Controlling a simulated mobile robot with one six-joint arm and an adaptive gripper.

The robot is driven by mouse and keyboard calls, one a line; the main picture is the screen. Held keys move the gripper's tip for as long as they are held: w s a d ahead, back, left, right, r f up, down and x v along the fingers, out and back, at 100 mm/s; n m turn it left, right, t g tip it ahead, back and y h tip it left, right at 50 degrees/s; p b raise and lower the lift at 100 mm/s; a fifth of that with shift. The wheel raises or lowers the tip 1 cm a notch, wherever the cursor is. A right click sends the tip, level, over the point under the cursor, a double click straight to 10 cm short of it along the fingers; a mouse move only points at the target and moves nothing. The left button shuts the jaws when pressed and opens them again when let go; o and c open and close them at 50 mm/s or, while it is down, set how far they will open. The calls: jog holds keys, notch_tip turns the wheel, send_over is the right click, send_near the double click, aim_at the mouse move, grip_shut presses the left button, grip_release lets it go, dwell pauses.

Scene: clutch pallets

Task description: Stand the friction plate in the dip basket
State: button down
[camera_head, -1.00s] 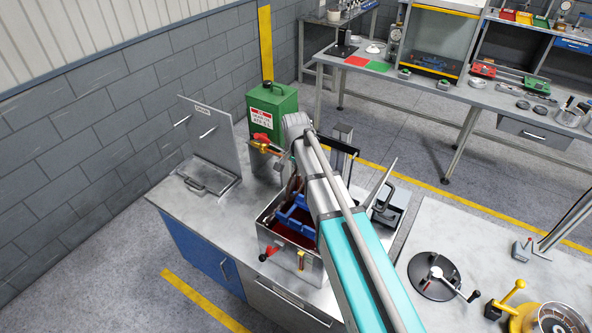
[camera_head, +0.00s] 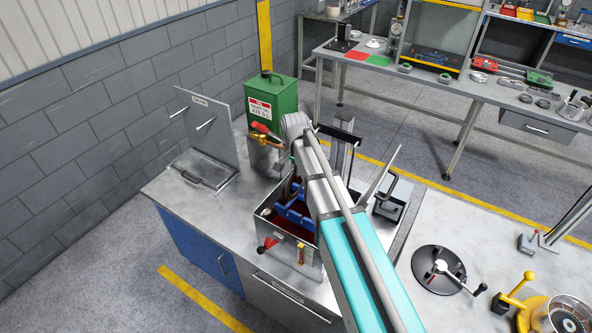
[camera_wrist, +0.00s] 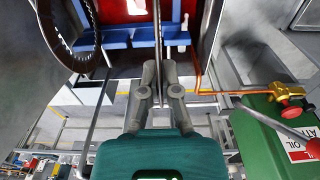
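The dip basket (camera_head: 296,216) is blue and sits in an open metal tank (camera_head: 290,247) with dark red fluid. Its blue bars also show at the top of the wrist view (camera_wrist: 116,38). My gripper (camera_wrist: 158,72) points down over the basket, its fingers close together. A thin upright piece (camera_wrist: 158,30) runs between the fingers; it looks like the friction plate seen edge-on. A dark toothed ring (camera_wrist: 68,48) stands to the left in the wrist view, overlapping the basket's bar. My arm hides part of the tank in the head view.
A green oil can (camera_head: 271,100) with a red-handled brass valve (camera_head: 262,131) stands behind the tank. A raised panel (camera_head: 207,122) is at the left, and a tilted lid (camera_head: 381,172) at the right.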

jog(key=shift+f+b, duration=2.55)
jog(key=shift+f, duration=0.2)
jog(key=c, duration=0.7)
grip_release()
notch_tip(320, 180, up, 8)
jog(key=p, duration=0.8)
